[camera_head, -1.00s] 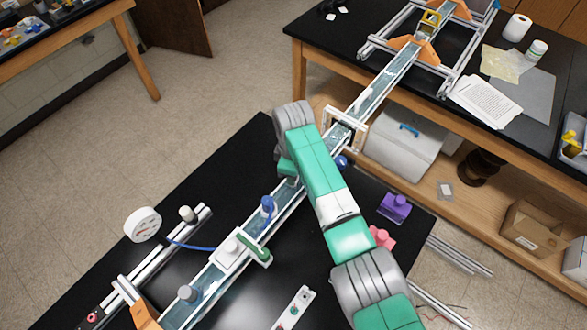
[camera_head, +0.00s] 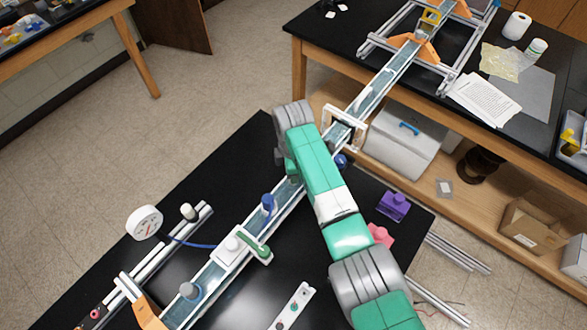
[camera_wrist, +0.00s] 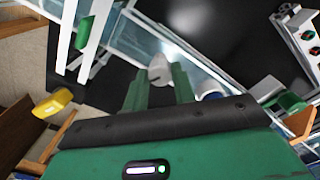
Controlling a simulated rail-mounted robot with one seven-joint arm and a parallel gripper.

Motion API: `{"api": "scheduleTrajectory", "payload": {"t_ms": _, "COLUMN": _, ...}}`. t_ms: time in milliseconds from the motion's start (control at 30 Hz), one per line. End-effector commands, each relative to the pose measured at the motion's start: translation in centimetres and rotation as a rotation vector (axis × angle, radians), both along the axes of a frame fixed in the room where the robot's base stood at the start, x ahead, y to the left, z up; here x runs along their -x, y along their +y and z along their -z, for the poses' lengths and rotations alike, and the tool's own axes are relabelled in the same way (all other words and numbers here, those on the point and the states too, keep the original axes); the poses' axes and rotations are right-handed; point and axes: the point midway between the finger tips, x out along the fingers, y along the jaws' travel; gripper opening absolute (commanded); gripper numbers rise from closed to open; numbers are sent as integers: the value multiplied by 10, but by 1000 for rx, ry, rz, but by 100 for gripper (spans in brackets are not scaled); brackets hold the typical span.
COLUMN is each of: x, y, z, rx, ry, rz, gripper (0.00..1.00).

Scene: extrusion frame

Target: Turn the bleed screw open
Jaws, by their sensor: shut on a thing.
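In the wrist view, the two green fingers of my gripper (camera_wrist: 160,75) stand on either side of a small pale grey knob (camera_wrist: 158,67). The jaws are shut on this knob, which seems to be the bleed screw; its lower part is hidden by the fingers. It stands beside the clear water channel (camera_wrist: 121,38). In the head view, my arm reaches down over the channel (camera_head: 211,274) and hides the knob and the fingertips.
Along the channel are a green-handled valve (camera_head: 258,248), a blue fitting (camera_head: 268,203) and a grey knob (camera_head: 189,290). A white dial gauge (camera_head: 145,222) with a blue tube stands at left. Purple (camera_head: 394,206) and pink (camera_head: 380,235) blocks lie right of my arm.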

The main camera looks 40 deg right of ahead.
Motion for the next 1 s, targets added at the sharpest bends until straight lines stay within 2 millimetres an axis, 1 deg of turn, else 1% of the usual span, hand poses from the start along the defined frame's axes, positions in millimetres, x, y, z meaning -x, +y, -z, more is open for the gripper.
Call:
{"api": "scheduleTrajectory", "payload": {"t_ms": 267, "x": -1, "y": 0, "z": -2, "rx": -1, "ry": -2, "rz": -1, "gripper": 4}}
{"api": "scheduleTrajectory", "payload": {"t_ms": 300, "x": -1, "y": 0, "z": -2, "rx": -1, "ry": -2, "rz": 0, "gripper": 30}}
{"api": "scheduleTrajectory", "payload": {"t_ms": 400, "x": -1, "y": 0, "z": -2, "rx": 0, "ry": -1, "rz": 0, "gripper": 48}}
{"api": "scheduleTrajectory", "payload": {"t_ms": 633, "x": 0, "y": 0, "z": -1, "rx": -1, "ry": -1, "rz": 1, "gripper": 48}}
{"api": "scheduleTrajectory", "payload": {"t_ms": 700, "x": -1, "y": 0, "z": -4, "rx": 0, "ry": -1, "rz": 1, "gripper": 48}}
{"api": "scheduleTrajectory", "payload": {"t_ms": 767, "x": -1, "y": 0, "z": -13, "rx": 1, "ry": -4, "rz": 0, "gripper": 48}}
{"api": "scheduleTrajectory", "payload": {"t_ms": 900, "x": -1, "y": 0, "z": -42, "rx": 2, "ry": -4, "rz": 0, "gripper": 48}}
{"api": "scheduleTrajectory", "payload": {"t_ms": 1000, "x": -1, "y": 0, "z": -60, "rx": 2, "ry": -4, "rz": 0, "gripper": 48}}
